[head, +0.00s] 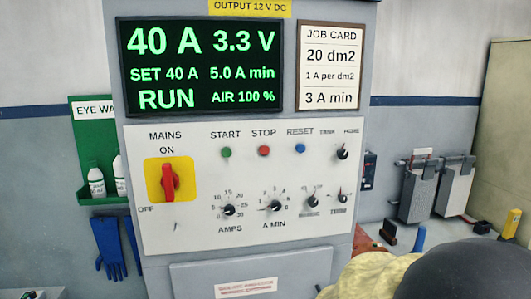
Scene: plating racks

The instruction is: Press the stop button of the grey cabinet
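The grey cabinet (108,70) stands in the middle of the head view, with a white control panel on its front. The stop button (264,151) is small, round and red, under the word STOP. The green start button (226,153) is to its left and the blue reset button (300,148) to its right. The display (201,65) above reads 40 A, 3.3 V, SET 40 A, 5.0 A min, RUN and AIR 100 %. My gripper is not in view, and nothing covers the stop button.
A red mains switch (169,182) on a yellow plate and several black knobs share the panel. A job card (331,66) is at the upper right. A dark rounded shape (468,272) and something yellow and wrinkled (375,277) fill the lower right; I cannot tell what they are.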

